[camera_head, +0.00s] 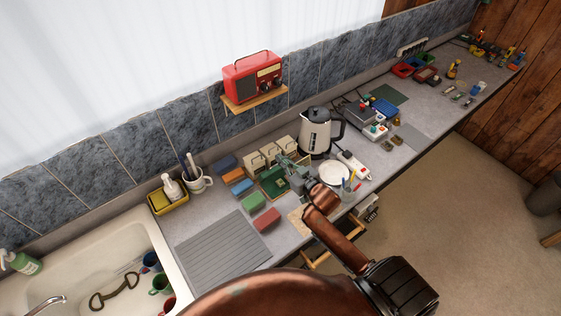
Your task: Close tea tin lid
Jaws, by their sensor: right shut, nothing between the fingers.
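A dark green tin (272,186), which looks like the tea tin, stands on the counter in front of a row of cream boxes. Its lid is partly hidden behind my right gripper and too small to read, so I cannot tell how far open it is. My right gripper (284,161) is shut and empty, at the right side of the tin and close to it. I cannot tell whether it touches. My left gripper is not in view.
A cream kettle (316,134) stands just behind and right of the gripper. A white plate (334,173) and a glass lie to the right. Coloured blocks (254,201) surround the tin's left and front. A grey drainboard (222,252) and sink lie left.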

